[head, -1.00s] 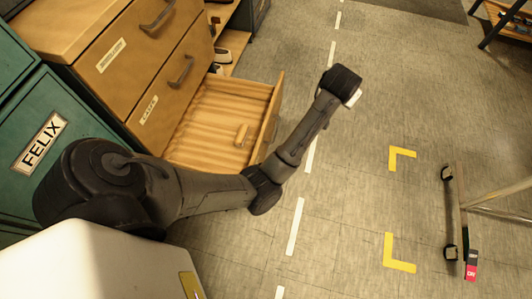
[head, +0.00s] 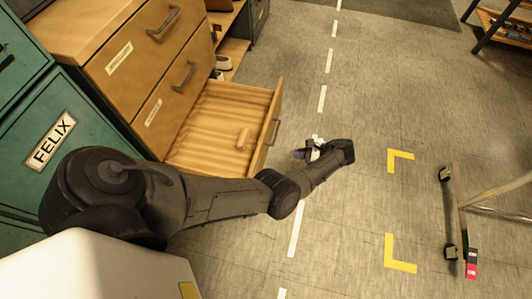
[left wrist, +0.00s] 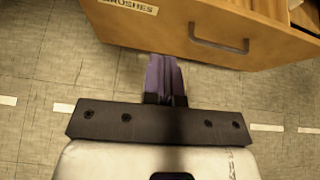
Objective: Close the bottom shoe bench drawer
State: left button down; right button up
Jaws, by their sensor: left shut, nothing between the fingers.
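The bottom shoe bench drawer (head: 208,128) stands pulled out of the wooden bench in the head view. Its front, with a dark handle (head: 272,132), faces right. In the left wrist view the drawer front (left wrist: 180,38) crosses the top, with a "BRUSHES" label and a dark handle (left wrist: 219,40). My left gripper (head: 300,153) is just right of the drawer front in the head view. Its purple fingers (left wrist: 165,72) are shut and empty, pointing toward the front between label and handle; contact cannot be told. My right gripper is not in view.
Two closed drawers (head: 145,45) sit above the open one. A green "FELIX" locker (head: 75,165) stands at left. A wheeled frame (head: 455,210) stands at right. The floor between is clear.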

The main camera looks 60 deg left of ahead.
pick_arm(q)
jog(key=b, duration=0.2)
send_near(259, 154)
jog(key=shift+m, duration=0.3)
jog(key=s+a+f, duration=0.1)
jog(key=f, duration=0.1)
jog(key=s+a+f, duration=0.1)
jog(key=a+f, duration=0.1)
jog(key=shift+s+f, duration=0.1)
jog(key=shift+s, duration=0.1)
jog(key=shift+s+a+b, duration=0.3)
jog(key=shift+s+a, duration=0.45)
jog(key=shift+s, duration=0.1)
